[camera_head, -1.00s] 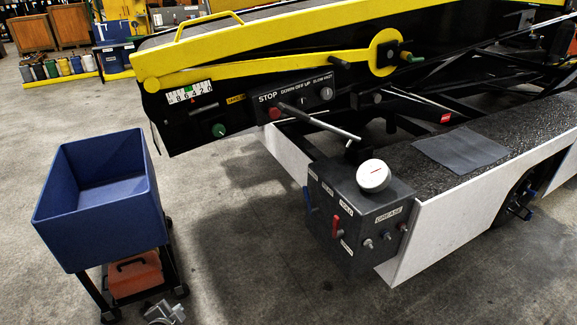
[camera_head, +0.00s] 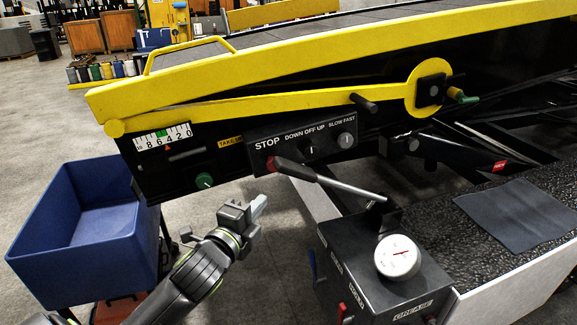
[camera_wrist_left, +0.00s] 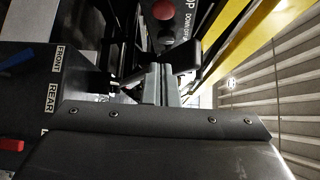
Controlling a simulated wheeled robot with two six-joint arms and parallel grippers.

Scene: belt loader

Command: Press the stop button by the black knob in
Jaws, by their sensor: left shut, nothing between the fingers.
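The red stop button (camera_head: 271,164) sits under the word STOP at the left end of the black control panel (camera_head: 288,138). The black grip of a lever (camera_head: 294,169) covers part of its right side in the head view. The black knob (camera_head: 310,151) is on the same panel, under DOWN OFF UP. My left gripper (camera_head: 261,204) is shut and empty, below the stop button in the picture and apart from it. In the left wrist view the button (camera_wrist_left: 163,10) is at the top, beyond the shut fingers (camera_wrist_left: 160,82). My right gripper is out of view.
The lever's metal rod (camera_head: 345,187) slopes down right to a black box with a white gauge (camera_head: 397,257). A green knob (camera_head: 204,181) is left of my gripper. A blue bin (camera_head: 62,228) stands at left.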

